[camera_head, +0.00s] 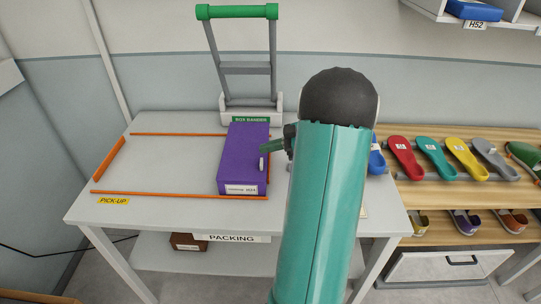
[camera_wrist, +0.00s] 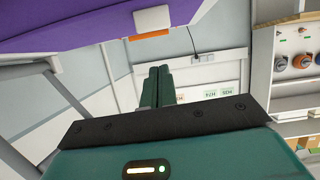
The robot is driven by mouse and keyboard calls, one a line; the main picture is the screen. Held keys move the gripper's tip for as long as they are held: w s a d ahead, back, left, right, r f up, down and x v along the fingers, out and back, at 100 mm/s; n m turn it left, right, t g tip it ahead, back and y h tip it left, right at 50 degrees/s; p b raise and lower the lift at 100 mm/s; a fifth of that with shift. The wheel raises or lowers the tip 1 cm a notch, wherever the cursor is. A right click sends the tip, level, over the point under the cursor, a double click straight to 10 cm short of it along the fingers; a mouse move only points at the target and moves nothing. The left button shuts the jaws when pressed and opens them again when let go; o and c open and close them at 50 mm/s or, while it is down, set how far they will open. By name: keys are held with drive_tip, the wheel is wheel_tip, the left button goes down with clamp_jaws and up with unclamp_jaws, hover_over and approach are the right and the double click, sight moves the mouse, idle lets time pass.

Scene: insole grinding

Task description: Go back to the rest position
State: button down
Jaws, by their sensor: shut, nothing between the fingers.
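My gripper (camera_head: 272,146) is next to the right side of a purple box (camera_head: 243,160) in the head view, with my teal arm in front of the table's right part. In the wrist view the two fingers of my gripper (camera_wrist: 159,70) are together with nothing between them. The purple box also shows in the wrist view (camera_wrist: 100,24), large along the top edge. Whether the fingers touch the box cannot be told.
The box stands on a white packing table (camera_head: 165,165) with orange strips (camera_head: 150,193), below a green-handled box bander (camera_head: 240,105). At right, a wooden rack (camera_head: 440,195) holds several coloured insoles. A wall shelf (camera_head: 510,20) is at upper right. The table's left part is clear.

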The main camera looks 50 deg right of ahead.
drive_tip(key=s+d+f, duration=0.1)
drive_tip(key=f, duration=0.1)
drive_tip(key=s+d+f, duration=0.1)
drive_tip(key=s+f, duration=0.1)
drive_tip(key=s+d+f, duration=0.1)
drive_tip(key=d+f, duration=0.1)
drive_tip(key=shift+s+d, duration=0.1)
drive_tip(key=shift+s, duration=0.2)
drive_tip(key=shift+s+f, duration=0.1)
drive_tip(key=shift+s, duration=0.15)
drive_tip(key=shift+w+d, duration=0.1)
